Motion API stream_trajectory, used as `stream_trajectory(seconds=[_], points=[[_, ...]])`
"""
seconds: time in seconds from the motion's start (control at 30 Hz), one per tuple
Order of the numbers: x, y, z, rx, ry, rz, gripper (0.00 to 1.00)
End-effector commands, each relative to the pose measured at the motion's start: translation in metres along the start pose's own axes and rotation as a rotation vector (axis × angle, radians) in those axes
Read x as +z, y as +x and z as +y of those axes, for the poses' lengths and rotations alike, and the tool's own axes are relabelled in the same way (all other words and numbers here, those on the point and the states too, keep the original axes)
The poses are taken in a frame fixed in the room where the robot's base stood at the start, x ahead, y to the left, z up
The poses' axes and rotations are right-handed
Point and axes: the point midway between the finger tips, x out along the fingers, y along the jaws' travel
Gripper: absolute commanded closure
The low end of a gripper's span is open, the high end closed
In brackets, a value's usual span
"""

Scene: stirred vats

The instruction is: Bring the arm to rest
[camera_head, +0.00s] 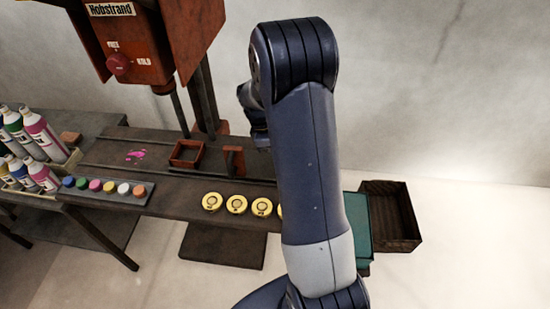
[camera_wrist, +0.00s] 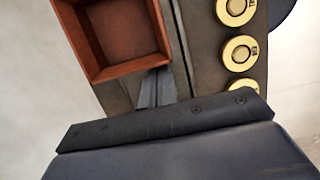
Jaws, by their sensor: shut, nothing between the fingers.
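My arm stands raised across the middle of the head view and hides part of the bench behind it. My gripper (camera_wrist: 155,88) shows at the bottom of the wrist view, its dark fingers shut with nothing seen between them. It points at the bench just below the square red-brown frame (camera_wrist: 118,38). In the head view the same frame (camera_head: 187,154) sits on the bench, left of my arm. The gripper's fingertips are mostly hidden in the head view.
A red stirrer machine (camera_head: 130,45) stands over the bench (camera_head: 140,172). Several yellow round lids (camera_head: 237,204) lie along the front. Bottles (camera_head: 42,135) and paint pots (camera_head: 95,186) are at the left. A dark crate (camera_head: 390,215) and teal box (camera_head: 357,225) are at the right.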

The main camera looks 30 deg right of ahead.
Motion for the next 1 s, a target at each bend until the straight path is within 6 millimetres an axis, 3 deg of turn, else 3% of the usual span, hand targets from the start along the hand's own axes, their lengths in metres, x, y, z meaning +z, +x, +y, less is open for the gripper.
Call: stream_trajectory(seconds=[0.2,0.4,0.83,1.0], points=[[-0.004,-0.046,0.001,0.007,-0.002,0.006,1.00],[-0.004,-0.070,0.000,0.005,-0.002,0.006,1.00],[-0.005,-0.075,0.000,0.003,-0.003,0.006,1.00],[-0.004,-0.063,0.000,0.001,-0.002,0.004,1.00]])
